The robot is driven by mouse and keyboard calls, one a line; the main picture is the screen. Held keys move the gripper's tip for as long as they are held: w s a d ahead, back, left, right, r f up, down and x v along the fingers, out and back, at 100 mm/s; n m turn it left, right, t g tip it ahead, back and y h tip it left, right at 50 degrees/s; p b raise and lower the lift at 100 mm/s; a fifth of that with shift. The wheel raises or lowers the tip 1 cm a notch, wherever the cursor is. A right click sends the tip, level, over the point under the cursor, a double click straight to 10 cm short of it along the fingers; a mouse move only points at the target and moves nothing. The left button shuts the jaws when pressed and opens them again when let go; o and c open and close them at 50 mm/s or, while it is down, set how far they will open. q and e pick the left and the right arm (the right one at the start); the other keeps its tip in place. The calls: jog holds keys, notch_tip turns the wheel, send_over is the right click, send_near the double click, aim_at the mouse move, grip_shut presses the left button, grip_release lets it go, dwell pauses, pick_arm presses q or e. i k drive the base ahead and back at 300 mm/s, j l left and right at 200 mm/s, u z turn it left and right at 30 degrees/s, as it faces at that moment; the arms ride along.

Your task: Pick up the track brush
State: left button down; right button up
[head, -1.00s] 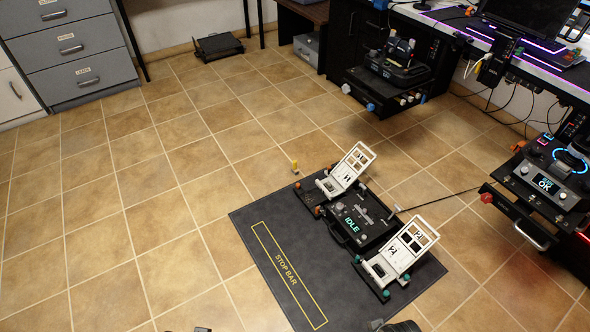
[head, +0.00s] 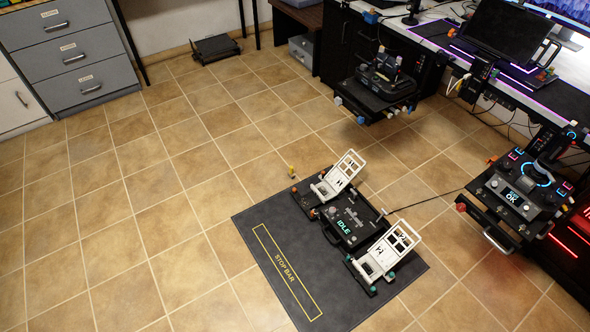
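I cannot make out a track brush for certain. The pedal unit (head: 346,222) has two white pedals and a dark centre box that reads IDLE. It sits on a dark mat (head: 262,232) marked STOP BAR. Neither of my grippers is in view.
Grey drawers (head: 74,57) stand at the back left. A black control box (head: 513,202) reading OK is at the right, below the desk (head: 440,38). A flat black item (head: 215,48) lies by the wall. The tiled floor at left is clear.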

aim_at(290, 173)
jog(key=i+j+z, duration=0.1)
jog(key=z, duration=0.3)
jog(key=i+j+z, duration=0.2)
jog(key=z, duration=0.25)
jog(key=i+j+z, duration=0.2)
jog(key=i+j, duration=0.2)
jog(key=j, duration=0.25)
jog(key=i+j+z, duration=0.1)
jog(key=j, duration=0.25)
jog(key=i+j+z, duration=0.1)
jog(key=i+j, duration=0.15)
jog(key=i+j+z, duration=0.1)
jog(key=j, duration=0.35)
jog(key=i+j+z, duration=0.1)
jog(key=j, duration=0.3)
jog(key=i, duration=0.1)
